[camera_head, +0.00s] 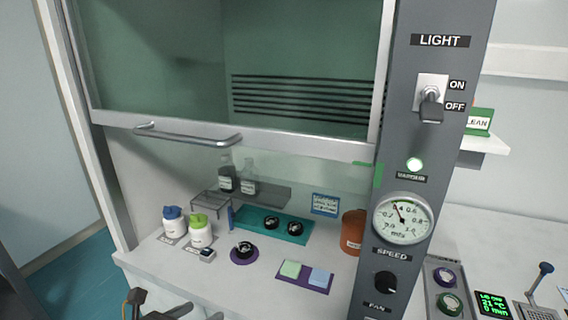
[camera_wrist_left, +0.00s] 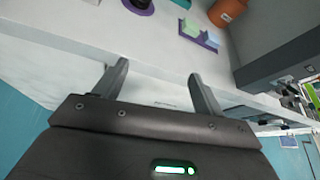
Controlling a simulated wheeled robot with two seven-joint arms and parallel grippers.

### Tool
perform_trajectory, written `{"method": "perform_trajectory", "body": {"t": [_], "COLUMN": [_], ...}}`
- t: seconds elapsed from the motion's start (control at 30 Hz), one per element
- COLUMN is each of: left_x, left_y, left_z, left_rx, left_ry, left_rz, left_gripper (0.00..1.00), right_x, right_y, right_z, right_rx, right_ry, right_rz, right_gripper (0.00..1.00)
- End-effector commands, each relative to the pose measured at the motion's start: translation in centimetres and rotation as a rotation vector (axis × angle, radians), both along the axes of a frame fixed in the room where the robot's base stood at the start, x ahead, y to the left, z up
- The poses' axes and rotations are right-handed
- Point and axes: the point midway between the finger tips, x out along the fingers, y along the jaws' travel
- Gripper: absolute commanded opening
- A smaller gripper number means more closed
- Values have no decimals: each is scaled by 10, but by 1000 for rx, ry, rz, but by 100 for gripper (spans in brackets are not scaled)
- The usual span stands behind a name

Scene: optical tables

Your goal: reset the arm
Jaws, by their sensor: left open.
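My left gripper (camera_head: 160,304) shows at the bottom edge of the head view, in front of the fume hood's white bench (camera_head: 160,262). In the left wrist view, my left gripper (camera_wrist_left: 158,72) has its two fingers spread apart with nothing between them. It is in front of and apart from the bench edge. The rest of the left arm is mostly cut off by the frame. My right gripper is in neither view.
The hood sash (camera_head: 240,135) is raised. Bottles with blue (camera_head: 174,222) and green (camera_head: 200,231) caps, a teal tray (camera_head: 262,226), a purple pad (camera_head: 304,277) and an orange container (camera_head: 352,232) stand inside. A grey control post (camera_head: 405,180) rises at the right.

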Motion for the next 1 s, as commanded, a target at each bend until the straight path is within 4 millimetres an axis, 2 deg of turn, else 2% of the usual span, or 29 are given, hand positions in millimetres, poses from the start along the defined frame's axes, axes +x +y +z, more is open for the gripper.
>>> {"method": "perform_trajectory", "body": {"t": [0.27, 0.47, 0.57, 0.7, 0.8, 0.97, 1.0], "left_x": [-11, -34, -60, -111, -148, -205, -211], "left_y": [4, 21, 35, 54, 61, 67, 68], "left_z": [-25, -67, -101, -147, -171, -200, -209], "left_rx": [-430, -900, -1173, -1510, -1680, -1875, 1846], "left_ry": [247, 531, 686, 834, 872, 848, -808], "left_rz": [342, 796, 1119, 1605, 1910, 2350, -2352], "left_gripper": [70, 70, 70, 70, 70, 70, 70], "right_x": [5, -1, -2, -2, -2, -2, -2], "right_y": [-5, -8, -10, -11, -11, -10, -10], "right_z": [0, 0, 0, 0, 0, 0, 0], "right_rx": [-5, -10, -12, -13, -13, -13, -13], "right_ry": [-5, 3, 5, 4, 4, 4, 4], "right_rz": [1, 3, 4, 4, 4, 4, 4], "right_gripper": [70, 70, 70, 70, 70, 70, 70]}}
